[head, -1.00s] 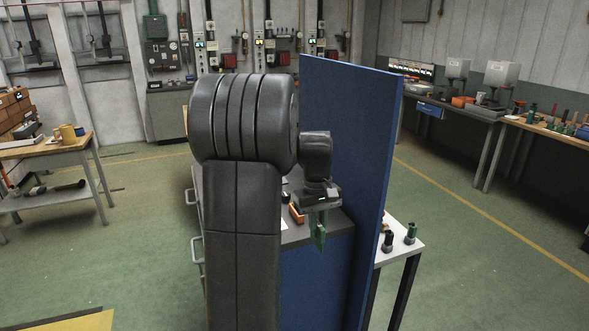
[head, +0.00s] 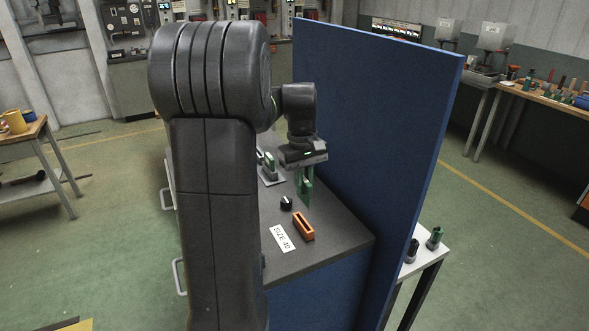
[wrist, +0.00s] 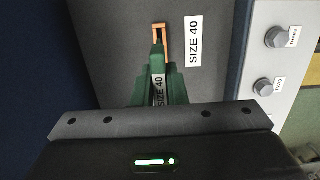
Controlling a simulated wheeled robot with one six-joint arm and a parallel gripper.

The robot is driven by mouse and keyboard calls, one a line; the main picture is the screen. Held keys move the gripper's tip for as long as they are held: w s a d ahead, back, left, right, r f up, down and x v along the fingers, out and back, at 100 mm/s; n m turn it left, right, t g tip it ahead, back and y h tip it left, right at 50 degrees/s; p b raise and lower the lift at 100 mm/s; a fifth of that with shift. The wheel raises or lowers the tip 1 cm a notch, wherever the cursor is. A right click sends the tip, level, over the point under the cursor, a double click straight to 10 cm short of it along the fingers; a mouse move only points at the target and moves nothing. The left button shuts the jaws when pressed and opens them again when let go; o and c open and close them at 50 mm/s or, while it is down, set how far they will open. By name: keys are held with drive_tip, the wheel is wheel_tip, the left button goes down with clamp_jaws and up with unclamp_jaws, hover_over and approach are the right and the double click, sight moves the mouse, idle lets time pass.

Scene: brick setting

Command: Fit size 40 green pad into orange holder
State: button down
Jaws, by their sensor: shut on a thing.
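The orange holder (head: 303,228) is a small slotted block on the dark bench top, beside a white SIZE 40 label (head: 283,238). In the wrist view the holder (wrist: 164,38) lies ahead of the fingers, with its label (wrist: 194,42) to its right. My gripper (head: 305,188) points down above the bench, behind the holder in the head view. It is shut on a green pad (wrist: 157,62) marked SIZE 40. In the wrist view the pad's tip overlaps the holder's near end; whether they touch cannot be told.
A tall blue panel (head: 375,120) stands along the bench's right side. A black knob (head: 286,202) sits near the holder, and a grey stand (head: 271,177) is farther back. A silver plate (wrist: 265,60) with bolts labelled THREE and TWO shows in the wrist view.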

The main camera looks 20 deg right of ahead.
sight(304, 203)
drive_tip(key=shift+w, duration=0.2)
drive_tip(key=shift+s, duration=0.15)
drive_tip(key=shift+s+r, duration=0.1)
drive_tip(key=shift+s, duration=0.05)
drive_tip(key=shift+s+f+b, duration=0.1)
drive_tip(key=shift+f+b, duration=0.25)
drive_tip(key=shift+f, duration=0.35)
drive_tip(key=shift+f+b, duration=1.25)
drive_tip(key=shift+f, duration=1.05)
drive_tip(key=shift+f, duration=0.2)
drive_tip(key=shift+f+b, duration=0.8)
drive_tip(key=shift+f, duration=0.95)
drive_tip(key=c, duration=1)
unclamp_jaws()
drive_tip(key=shift+o, duration=0.2)
